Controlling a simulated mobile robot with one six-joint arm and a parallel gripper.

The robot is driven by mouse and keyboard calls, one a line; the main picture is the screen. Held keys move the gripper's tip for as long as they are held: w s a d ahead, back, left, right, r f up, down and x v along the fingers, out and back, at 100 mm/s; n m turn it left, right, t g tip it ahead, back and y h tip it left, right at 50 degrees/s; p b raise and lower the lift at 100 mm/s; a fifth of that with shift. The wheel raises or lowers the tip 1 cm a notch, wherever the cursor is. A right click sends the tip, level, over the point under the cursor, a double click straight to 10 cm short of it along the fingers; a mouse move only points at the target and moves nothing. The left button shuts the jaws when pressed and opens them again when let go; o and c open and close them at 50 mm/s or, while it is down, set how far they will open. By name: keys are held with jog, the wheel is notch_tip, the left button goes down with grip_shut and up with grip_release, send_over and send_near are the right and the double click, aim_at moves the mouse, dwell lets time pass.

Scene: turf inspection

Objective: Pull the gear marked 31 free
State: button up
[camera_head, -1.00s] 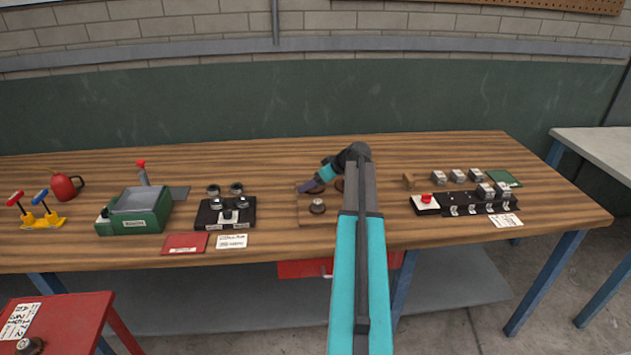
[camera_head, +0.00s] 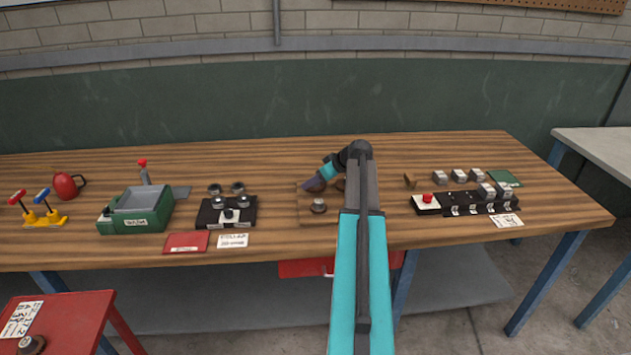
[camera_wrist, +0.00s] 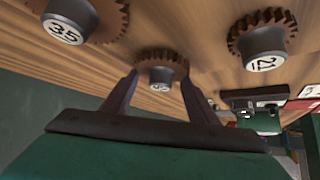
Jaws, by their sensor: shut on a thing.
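My gripper (camera_wrist: 160,80) is shut on a rusty-brown gear (camera_wrist: 163,56) with a grey hub. The number on this hub's pale face is too small to read. A larger brown gear marked 35 (camera_wrist: 105,25) is at the top left of the wrist view, and a gear that seems marked 21 (camera_wrist: 262,42) is at the right. In the head view my gripper (camera_head: 309,184) reaches the back left of a wooden board (camera_head: 305,218). A gear with a grey hub (camera_head: 318,206) is at its front. I cannot tell whether the held gear touches the board.
On the bench (camera_head: 270,253), a black fixture (camera_head: 205,222) and a green machine (camera_head: 134,222) stand left of the board. A black switch strip (camera_head: 460,209) with a red button (camera_head: 427,198) is at the right. Bare wood lies in front of the board.

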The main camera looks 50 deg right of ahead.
jog(key=shift+r, duration=1.05)
jog(key=shift+r+p, duration=0.95)
jog(key=shift+r, duration=1.35)
